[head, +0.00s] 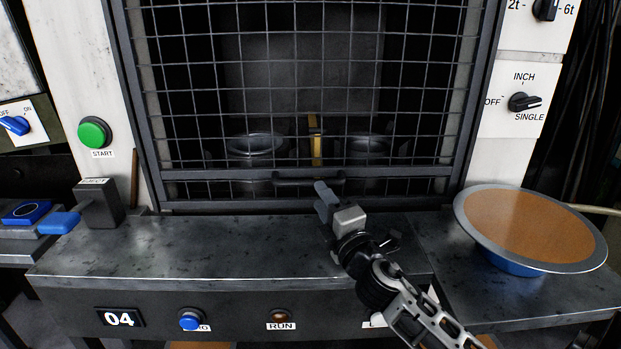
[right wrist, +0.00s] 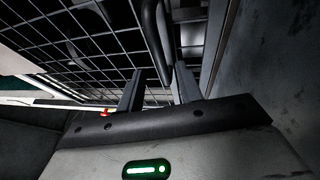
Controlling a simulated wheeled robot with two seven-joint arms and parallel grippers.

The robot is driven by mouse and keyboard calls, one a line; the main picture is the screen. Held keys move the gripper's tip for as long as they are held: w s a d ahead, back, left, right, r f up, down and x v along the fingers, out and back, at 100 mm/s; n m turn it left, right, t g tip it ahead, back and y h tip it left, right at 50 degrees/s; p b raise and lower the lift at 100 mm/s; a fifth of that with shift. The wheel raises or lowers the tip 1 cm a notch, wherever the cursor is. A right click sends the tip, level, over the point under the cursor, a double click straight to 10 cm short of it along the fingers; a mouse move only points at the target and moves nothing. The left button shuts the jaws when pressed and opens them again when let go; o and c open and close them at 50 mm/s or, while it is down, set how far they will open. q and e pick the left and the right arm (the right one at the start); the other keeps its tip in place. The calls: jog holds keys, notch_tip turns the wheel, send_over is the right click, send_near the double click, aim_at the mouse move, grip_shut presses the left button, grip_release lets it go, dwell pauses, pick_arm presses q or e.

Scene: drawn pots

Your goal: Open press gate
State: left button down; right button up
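The press gate (head: 230,172) is a dark-framed wire mesh panel across the press opening in the head view. It is down, its lower edge close to the bench. A dark horizontal handle (head: 292,182) sits low on the gate, partly hidden behind my right gripper (head: 323,190). In the right wrist view, the fingers of my right gripper (right wrist: 158,85) stand apart, and the dark handle bar (right wrist: 152,30) runs toward the gap between them. I cannot tell whether they touch it. The mesh fills the upper left of that view. My left gripper is not in view.
Behind the mesh are metal round forms and a brass-coloured upright. A wide brown-topped round pan (head: 535,225) stands on the bench at right. The bench (head: 220,250) between is clear.

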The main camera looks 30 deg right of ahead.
aim_at(312, 185)
jog(key=x, duration=0.6)
jog(key=shift+w, duration=0.1)
grip_shut()
jog(key=shift+r+p, duration=0.1)
jog(key=shift+p, duration=0.2)
